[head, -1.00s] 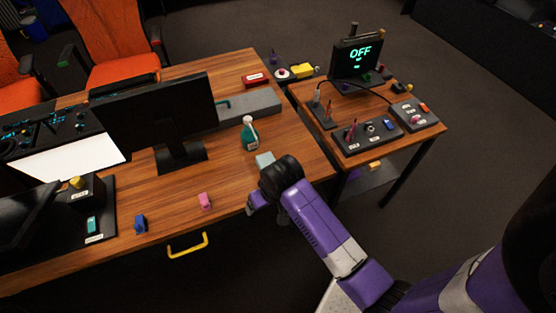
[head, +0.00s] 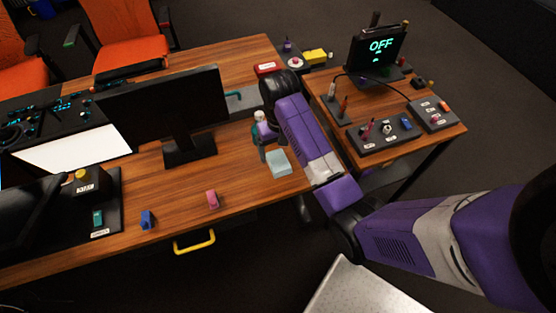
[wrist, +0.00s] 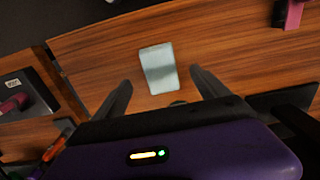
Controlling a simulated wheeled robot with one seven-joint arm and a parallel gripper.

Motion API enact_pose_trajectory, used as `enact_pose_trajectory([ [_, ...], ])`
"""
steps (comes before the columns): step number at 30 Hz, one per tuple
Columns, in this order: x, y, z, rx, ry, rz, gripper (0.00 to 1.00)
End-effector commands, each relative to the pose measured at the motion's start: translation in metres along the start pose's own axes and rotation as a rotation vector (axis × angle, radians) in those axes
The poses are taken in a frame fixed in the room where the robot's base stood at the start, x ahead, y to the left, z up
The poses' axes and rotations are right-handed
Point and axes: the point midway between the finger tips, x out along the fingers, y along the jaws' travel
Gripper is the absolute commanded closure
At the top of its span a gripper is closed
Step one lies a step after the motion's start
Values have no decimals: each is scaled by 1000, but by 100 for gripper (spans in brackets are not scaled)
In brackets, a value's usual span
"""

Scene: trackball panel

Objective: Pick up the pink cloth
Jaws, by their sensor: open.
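A small pink object (head: 212,199) sits on the wooden desk near its front edge; it looks more like a small block than a cloth. A pink piece (wrist: 292,14) also shows at the top right of the wrist view. A flat pale blue piece (head: 278,163), perhaps a folded cloth or sponge, lies near the desk's right end. It shows in the wrist view (wrist: 158,69) beyond and between my fingers. My gripper (wrist: 160,76) is open and empty above the desk. In the head view, my gripper (head: 263,146) partly hides the green bottle (head: 257,118).
A monitor (head: 165,108) stands left of my gripper. A blue object (head: 147,219) is on the desk left of the pink one. A yellow drawer handle (head: 194,242) sticks out in front.

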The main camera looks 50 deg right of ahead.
Motion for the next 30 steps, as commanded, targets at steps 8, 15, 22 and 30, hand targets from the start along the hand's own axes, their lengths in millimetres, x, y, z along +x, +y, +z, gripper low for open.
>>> enact_pose_trajectory([
  [8,32,1,-2,1,-2,1,15],
  [15,58,1,-3,0,1,0,15],
  [22,60,1,-4,0,3,0,15],
  [30,60,1,-4,0,3,-1,65],
])
